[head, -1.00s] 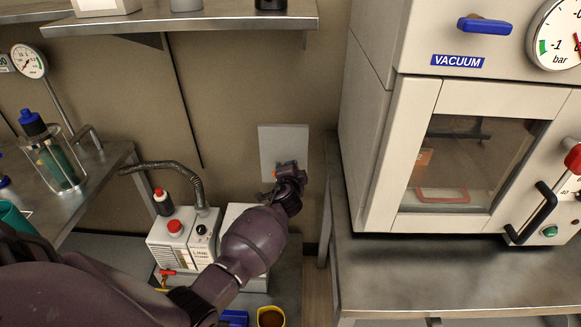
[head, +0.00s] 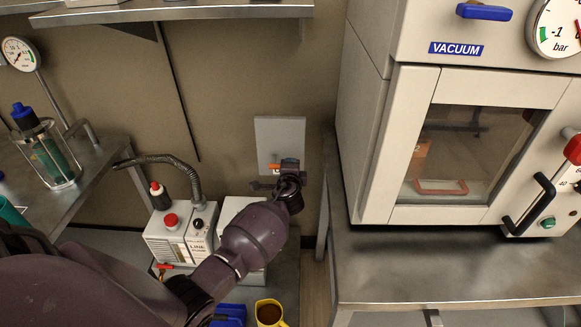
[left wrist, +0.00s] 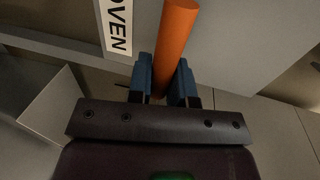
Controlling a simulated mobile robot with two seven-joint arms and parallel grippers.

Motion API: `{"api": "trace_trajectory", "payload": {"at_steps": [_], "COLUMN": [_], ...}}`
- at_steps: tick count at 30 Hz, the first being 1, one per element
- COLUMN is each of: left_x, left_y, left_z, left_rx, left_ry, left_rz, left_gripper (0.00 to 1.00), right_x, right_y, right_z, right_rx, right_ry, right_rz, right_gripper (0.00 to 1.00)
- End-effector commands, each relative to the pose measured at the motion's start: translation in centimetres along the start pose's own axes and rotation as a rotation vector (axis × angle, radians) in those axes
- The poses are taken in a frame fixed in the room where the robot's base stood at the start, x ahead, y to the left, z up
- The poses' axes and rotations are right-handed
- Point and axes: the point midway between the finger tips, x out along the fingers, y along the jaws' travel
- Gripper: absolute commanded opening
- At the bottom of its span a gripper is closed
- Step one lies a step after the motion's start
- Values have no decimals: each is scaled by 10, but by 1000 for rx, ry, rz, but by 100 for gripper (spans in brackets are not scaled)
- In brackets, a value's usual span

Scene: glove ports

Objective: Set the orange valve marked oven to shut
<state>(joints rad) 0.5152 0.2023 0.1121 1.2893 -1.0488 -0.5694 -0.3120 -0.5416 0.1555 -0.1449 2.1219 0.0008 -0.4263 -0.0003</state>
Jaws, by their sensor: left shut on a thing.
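The orange valve handle shows in the left wrist view (left wrist: 175,38) as a bar running up from between my fingers, beside a white label reading "OVEN" (left wrist: 117,27). In the head view only a small orange part (head: 289,162) shows, in front of a pale wall plate (head: 280,132). My left gripper (left wrist: 165,82) is shut on the handle, one blue finger on each side. In the head view my left gripper (head: 287,174) is at the lower part of the plate; it hides most of the valve. My right gripper is in neither view.
A vacuum oven (head: 370,130) stands on a steel bench (head: 440,270) to the right. A shelf (head: 200,12) hangs above.

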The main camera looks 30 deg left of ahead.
Motion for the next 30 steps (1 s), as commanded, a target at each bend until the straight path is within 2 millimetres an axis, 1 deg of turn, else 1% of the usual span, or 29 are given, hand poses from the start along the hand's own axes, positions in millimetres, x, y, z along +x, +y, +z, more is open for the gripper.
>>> {"api": "trace_trajectory", "payload": {"at_steps": [5, 6, 10, 18, 21, 23, 26, 30], "left_x": [0, 0, 0, 0, -4, -10, -24, -50], "left_y": [2, 2, 2, 1, 0, -1, -2, -3], "left_z": [1, 1, 1, 0, 0, 0, 0, 0], "left_rx": [5, 6, 4, 2, 1, 1, -1, -2], "left_ry": [-2, -2, -1, -1, 0, 0, 1, 0], "left_rz": [2, 2, 2, 0, 0, -1, -2, -2], "left_gripper": [0, 24, 44, 44, 44, 44, 44, 44], "right_x": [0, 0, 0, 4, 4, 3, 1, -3], "right_y": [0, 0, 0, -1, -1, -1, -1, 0], "right_z": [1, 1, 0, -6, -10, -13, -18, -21], "right_rx": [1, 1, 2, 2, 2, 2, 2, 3], "right_ry": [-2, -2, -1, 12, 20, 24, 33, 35], "right_rz": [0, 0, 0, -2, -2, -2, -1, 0], "right_gripper": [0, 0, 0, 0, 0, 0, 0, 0]}}
